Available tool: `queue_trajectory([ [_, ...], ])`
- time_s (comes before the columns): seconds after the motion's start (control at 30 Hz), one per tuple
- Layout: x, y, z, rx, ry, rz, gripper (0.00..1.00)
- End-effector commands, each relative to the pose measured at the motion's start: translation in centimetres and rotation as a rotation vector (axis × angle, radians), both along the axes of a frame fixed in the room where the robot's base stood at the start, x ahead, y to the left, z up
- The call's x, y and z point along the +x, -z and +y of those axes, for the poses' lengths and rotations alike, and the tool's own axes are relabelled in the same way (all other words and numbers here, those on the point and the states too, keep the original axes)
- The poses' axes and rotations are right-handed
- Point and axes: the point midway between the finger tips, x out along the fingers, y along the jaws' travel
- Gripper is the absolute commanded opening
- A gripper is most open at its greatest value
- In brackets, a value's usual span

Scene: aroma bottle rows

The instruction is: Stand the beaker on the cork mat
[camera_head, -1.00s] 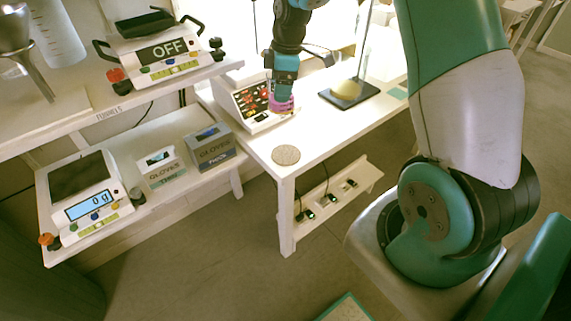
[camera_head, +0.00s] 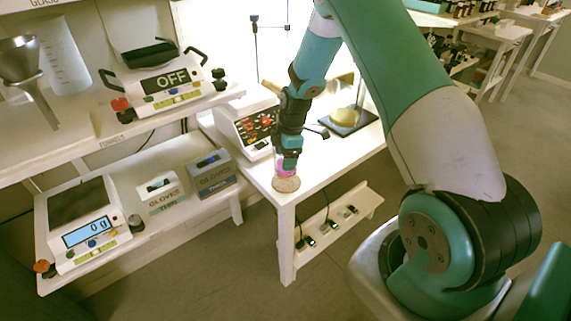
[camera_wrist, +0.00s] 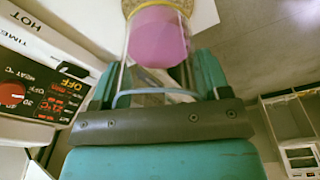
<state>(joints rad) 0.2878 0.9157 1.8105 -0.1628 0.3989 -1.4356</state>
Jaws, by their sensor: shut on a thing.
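The cork mat (camera_head: 286,184) is a small round tan disc near the front corner of the white table. The beaker (camera_head: 284,168), with pink content, is over the mat's far part in the head view. In the wrist view the beaker (camera_wrist: 158,38) is between the fingers, with the speckled cork (camera_wrist: 183,5) just past its far end. My gripper (camera_head: 289,160) is shut on the beaker; its teal fingers also show in the wrist view (camera_wrist: 160,80). I cannot tell whether the beaker's base touches the cork.
A hot plate device (camera_head: 247,128) with red and black controls stands left of the beaker. A dark stand base (camera_head: 350,122) with a yellowish flask is behind right. The white table's (camera_head: 325,172) front edge is close to the mat.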

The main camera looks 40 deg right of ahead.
Motion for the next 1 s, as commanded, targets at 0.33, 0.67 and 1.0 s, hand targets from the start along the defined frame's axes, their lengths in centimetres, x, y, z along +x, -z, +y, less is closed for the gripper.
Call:
queue_trajectory([
  [0.33,0.0,3.7,0.0,0.000,-0.001,-0.001,0.40],
  [0.67,0.0,4.0,0.0,0.000,0.000,0.000,0.74],
  [1.0,0.0,3.9,0.0,0.000,0.000,0.001,0.95],
])
